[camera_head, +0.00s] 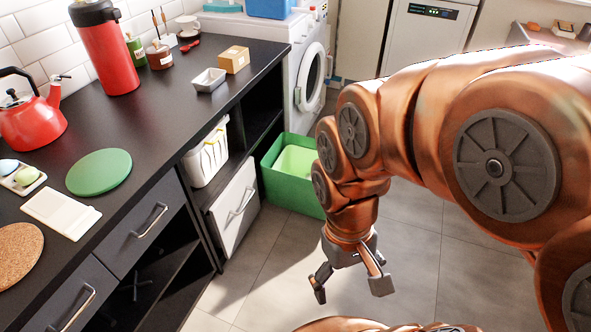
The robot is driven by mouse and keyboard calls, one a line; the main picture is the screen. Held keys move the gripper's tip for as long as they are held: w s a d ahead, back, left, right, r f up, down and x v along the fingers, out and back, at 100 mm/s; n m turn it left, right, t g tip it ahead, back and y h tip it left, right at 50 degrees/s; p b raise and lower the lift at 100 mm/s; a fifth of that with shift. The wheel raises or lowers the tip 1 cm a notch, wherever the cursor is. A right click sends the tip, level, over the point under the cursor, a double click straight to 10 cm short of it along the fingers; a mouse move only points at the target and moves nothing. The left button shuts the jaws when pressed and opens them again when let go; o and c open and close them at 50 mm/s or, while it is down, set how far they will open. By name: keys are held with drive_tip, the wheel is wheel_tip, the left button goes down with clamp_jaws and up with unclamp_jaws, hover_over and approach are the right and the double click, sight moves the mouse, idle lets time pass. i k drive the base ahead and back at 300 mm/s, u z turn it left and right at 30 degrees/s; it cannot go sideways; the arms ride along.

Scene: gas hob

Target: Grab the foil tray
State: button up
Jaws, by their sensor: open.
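A small silver foil tray (209,80) sits on the black counter near its right edge, beside a small cardboard box (234,60). The tray is upright and looks empty. My gripper (348,289) hangs over the grey floor, low and to the right of the counter, well apart from the tray. It is open and empty, with its fingers pointing down. Nothing hides the tray.
The black counter (165,100) also carries a red flask (108,55), a red kettle (30,115), a green round mat (99,172) and a white board (61,212). A green crate (285,192) stands on the floor by the washing machine (308,75). The counter around the tray's front is clear.

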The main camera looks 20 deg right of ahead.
sight(212, 79)
drive_tip(key=z, duration=0.2)
drive_tip(key=i, duration=0.8)
drive_tip(key=u, duration=1.8)
